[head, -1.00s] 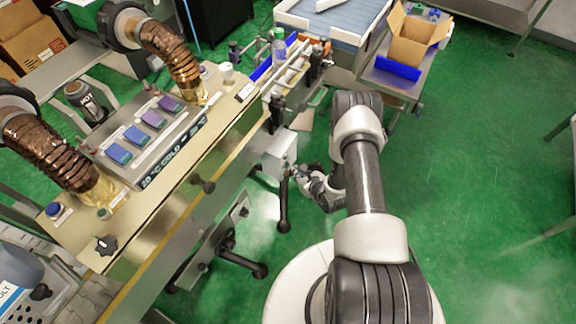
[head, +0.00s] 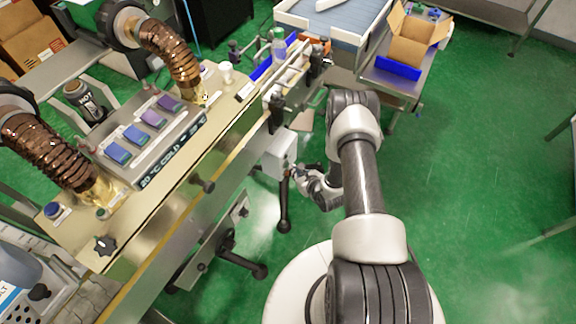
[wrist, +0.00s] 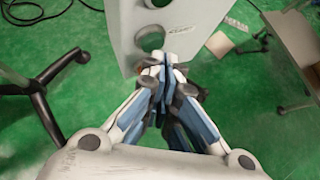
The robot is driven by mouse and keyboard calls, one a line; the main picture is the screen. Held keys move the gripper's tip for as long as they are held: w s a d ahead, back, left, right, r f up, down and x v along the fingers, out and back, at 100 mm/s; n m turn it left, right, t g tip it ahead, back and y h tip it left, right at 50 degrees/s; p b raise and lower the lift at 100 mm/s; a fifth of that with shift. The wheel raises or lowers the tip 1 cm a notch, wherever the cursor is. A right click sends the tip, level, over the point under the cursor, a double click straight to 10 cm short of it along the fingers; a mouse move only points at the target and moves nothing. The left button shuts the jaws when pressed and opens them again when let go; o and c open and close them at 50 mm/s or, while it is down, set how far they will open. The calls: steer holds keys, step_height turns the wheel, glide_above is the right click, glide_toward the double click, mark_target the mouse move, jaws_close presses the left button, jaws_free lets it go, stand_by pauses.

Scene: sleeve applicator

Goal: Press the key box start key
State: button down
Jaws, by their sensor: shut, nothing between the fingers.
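The key box (head: 278,154) is a light grey box on the machine's near side, low beside the conveyor's end. In the wrist view its grey face (wrist: 188,38) fills the top middle. A round dark green key (wrist: 150,38) is on that face, left of a small label whose text is too blurred to read. A second round feature (wrist: 158,3) is cut off at the top edge. My gripper (wrist: 163,62) is shut and empty, its tips just below the green key. Contact cannot be told. In the head view my gripper (head: 298,171) is at the box's right side.
The machine (head: 150,180) with copper hoses and a row of coloured keys stands at left. A black leg (head: 283,205) stands below the key box. A cardboard box (head: 412,42) sits on a cart at the back. Green floor is free at right.

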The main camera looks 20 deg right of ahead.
steer(key=shift+w+a, duration=0.3)
steer(key=shift+w, duration=0.05)
stand_by(0.4)
steer(key=shift+s+d, duration=0.55)
steer(key=shift+s, duration=0.15)
stand_by(0.3)
steer(key=s+d, duration=0.1)
steer(key=s, duration=0.1)
steer(key=s+d, duration=0.2)
stand_by(0.3)
stand_by(0.8)
